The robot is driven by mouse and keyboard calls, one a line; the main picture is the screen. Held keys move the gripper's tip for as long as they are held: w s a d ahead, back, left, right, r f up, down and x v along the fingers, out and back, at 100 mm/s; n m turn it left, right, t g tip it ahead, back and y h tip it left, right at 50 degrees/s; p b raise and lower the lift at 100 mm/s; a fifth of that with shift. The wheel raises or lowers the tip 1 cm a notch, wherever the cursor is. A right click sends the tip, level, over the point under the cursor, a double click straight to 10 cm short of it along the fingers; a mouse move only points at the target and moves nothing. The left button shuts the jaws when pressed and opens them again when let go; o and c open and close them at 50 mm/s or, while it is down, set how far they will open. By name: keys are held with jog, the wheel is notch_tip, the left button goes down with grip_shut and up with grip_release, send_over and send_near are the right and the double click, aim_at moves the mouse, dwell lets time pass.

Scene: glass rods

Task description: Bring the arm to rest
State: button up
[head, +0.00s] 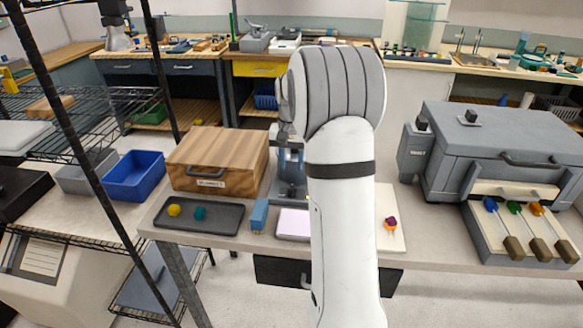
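My arm rises through the middle of the picture, a thick white limb with a dark band and a grey ribbed joint at the top. It stands over the near workbench (420,255). A grey part of my arm shows just left of the ribbed joint. My gripper's fingertips are hidden behind the arm, so whether it is open or holds anything cannot be seen.
Left are a wooden box (218,158), a dark tray (225,222) with yellow and teal lumps, and a blue block (259,215). Right are a purple-orange piece (390,223), a grey kiln (500,140) and several colour-tipped rods (515,208). Wire shelving (100,190) stands far left.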

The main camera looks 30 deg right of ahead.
dwell(0.4)
jog(key=s+a+r+n+t, duration=0.1)
jog(key=s+a+n, duration=0.1)
jog(key=s+a, duration=0.3)
jog(key=s+a+r+n, duration=0.1)
jog(key=s+a, duration=0.5)
jog(key=s, duration=0.7)
jog(key=s+a+r+n+t, duration=0.1)
jog(key=s+a+n, duration=0.3)
jog(key=s, duration=0.5)
jog(key=shift+s+a+r+t, duration=0.25)
jog(key=shift+a+r, duration=0.25)
jog(key=shift+a, duration=0.55)
